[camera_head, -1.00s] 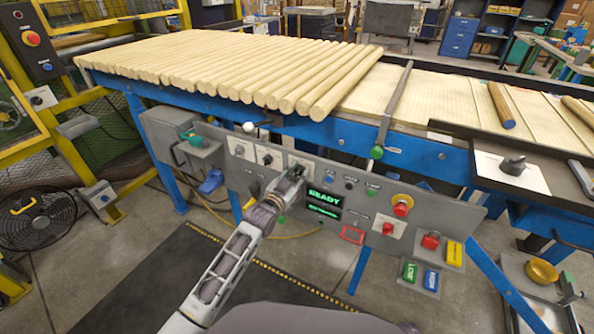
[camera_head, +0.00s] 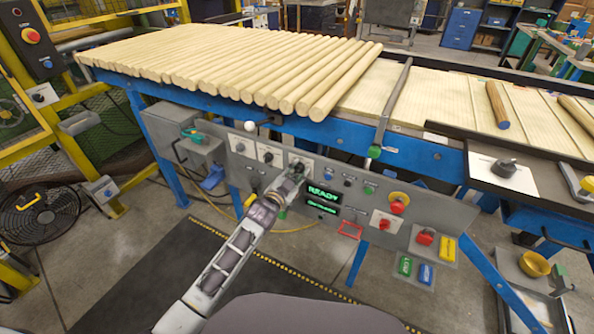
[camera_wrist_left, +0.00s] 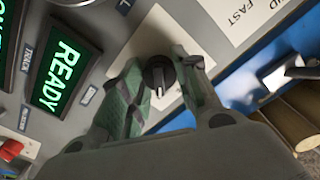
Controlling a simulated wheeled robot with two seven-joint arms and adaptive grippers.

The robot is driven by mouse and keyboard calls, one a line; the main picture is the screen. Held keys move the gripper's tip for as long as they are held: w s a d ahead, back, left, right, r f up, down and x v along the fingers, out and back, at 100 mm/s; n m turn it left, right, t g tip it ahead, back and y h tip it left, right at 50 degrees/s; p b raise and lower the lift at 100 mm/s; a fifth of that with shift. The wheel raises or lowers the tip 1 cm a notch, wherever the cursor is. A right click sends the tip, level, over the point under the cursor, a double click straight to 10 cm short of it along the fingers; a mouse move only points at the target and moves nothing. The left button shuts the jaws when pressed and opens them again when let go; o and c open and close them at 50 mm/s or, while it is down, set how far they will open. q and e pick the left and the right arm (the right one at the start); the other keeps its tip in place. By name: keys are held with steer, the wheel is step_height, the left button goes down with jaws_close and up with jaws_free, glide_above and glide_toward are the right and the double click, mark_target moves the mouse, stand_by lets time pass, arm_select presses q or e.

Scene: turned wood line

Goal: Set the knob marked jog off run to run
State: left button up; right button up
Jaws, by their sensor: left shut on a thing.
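In the left wrist view, a round black knob (camera_wrist_left: 158,72) with a white pointer line sits between the two fingers of the gripper (camera_wrist_left: 160,88). The fingers are shut on the knob from both sides. The pointer line faces down in that view. The knob's white plate (camera_wrist_left: 150,38) is partly hidden by the fingers, and I cannot read its marks. My right gripper is not in view.
A green READY display (camera_head: 322,194), red buttons (camera_head: 397,207) and an orange-yellow ringed button are close on the right. Wooden rods (camera_head: 230,65) lie on the blue-framed table above.

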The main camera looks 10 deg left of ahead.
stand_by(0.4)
arm_select(q)
steer(key=o, duration=1)
steer(key=shift+s, duration=0.2)
steer(key=shift+v, duration=5.8)
